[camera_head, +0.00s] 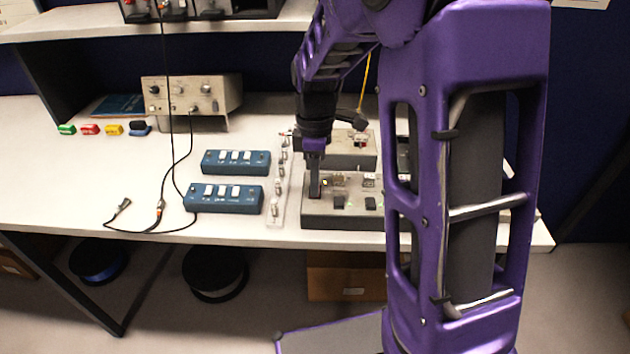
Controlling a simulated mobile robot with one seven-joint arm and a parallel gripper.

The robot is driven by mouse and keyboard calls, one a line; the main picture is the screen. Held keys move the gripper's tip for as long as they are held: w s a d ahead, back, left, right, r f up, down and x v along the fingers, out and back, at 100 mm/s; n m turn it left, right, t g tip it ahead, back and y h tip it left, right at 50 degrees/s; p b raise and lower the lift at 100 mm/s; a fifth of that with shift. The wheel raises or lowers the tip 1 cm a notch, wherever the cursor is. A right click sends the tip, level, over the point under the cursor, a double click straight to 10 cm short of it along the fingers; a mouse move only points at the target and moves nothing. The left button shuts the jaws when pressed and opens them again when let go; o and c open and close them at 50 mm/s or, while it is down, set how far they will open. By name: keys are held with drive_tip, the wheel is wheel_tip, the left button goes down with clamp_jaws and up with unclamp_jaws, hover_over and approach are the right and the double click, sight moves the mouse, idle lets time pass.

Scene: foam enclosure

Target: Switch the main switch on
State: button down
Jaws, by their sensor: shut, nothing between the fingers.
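A grey control box (330,222) lies near the front edge of the table. Two dark switches, a left one (339,202) and a right one (370,203), show on its top, with small lit spots behind them. I cannot tell which control is the main switch or how it is set. My gripper (314,194) points down over the left end of the box, its fingers shut and empty. Its tips are at or just above the box top; contact is unclear. They hide part of that end. My arm hides the box's right side.
A second grey box (350,150) stands behind. A strip of small connectors (279,185) and two blue switch boxes (235,162) (224,198) lie to the left. A beige instrument (190,98) stands farther back. Black cables (162,205) cross the left table, where some surface is free.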

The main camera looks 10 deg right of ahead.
drive_tip(key=shift+s+f, duration=0.1)
drive_tip(key=shift+f, duration=0.1)
drive_tip(key=shift+w+d+r+p, duration=0.2)
drive_tip(key=shift+w+p, duration=0.15)
drive_tip(key=shift+w, duration=0.15)
drive_tip(key=shift+w+f, duration=0.1)
drive_tip(key=shift+w, duration=0.25)
drive_tip(key=shift+r+p, duration=0.3)
drive_tip(key=shift+r, duration=0.1)
wheel_tip(320, 180, up, 13)
drive_tip(key=w+p, duration=0.1)
drive_tip(key=p, duration=0.2)
drive_tip(key=shift+w+d+r, duration=0.15)
drive_tip(key=shift+w+d, duration=0.1)
drive_tip(key=shift+w, duration=0.05)
drive_tip(key=shift+s+b, duration=0.15)
drive_tip(key=shift+b, duration=0.15)
